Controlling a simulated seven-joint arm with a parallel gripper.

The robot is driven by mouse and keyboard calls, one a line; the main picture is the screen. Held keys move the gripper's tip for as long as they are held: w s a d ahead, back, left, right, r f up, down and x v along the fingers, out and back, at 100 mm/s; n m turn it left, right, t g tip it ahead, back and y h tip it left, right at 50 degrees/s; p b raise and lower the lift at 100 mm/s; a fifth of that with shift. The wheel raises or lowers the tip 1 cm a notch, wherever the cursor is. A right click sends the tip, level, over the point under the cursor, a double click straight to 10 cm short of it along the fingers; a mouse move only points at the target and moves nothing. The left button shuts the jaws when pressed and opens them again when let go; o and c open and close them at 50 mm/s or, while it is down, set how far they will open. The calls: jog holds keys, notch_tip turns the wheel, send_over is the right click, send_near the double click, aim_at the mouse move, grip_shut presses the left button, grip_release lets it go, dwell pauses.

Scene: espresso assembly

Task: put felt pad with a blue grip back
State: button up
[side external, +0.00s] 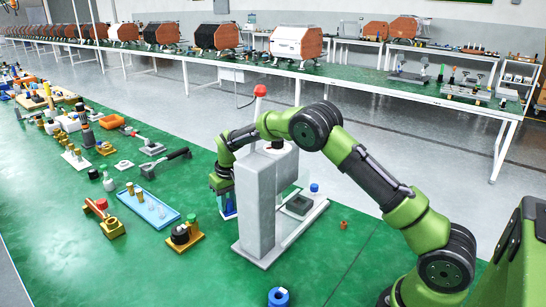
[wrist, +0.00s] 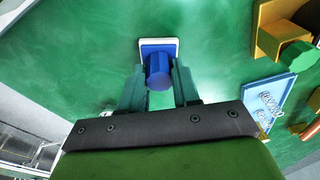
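A blue grip (wrist: 159,72) stands over a blue square with a white rim (wrist: 142,43) in the wrist view. I take this for the felt pad with the blue grip; the felt underside is hidden. My gripper (wrist: 160,80) points down with a finger on each side of the grip. The fingers lie close against it, and I cannot tell whether they press on it. In the side view my gripper (side external: 222,188) is low over the table, left of the grey machine. A bit of blue and white shows below it, partly hidden by the machine.
The tall grey machine (side external: 256,205) with a red-topped lever stands close beside my gripper. A blue tray (side external: 150,205) and a gold stand (side external: 186,236) with a green knob are to its left.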

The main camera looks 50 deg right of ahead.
aim_at(230, 203)
jog(key=o, duration=0.4)
jog(key=r, duration=0.4)
jog(key=s+r, duration=0.1)
jog(key=r, duration=0.7)
jog(key=shift+s+a, duration=0.15)
jog(key=shift+s, duration=0.15)
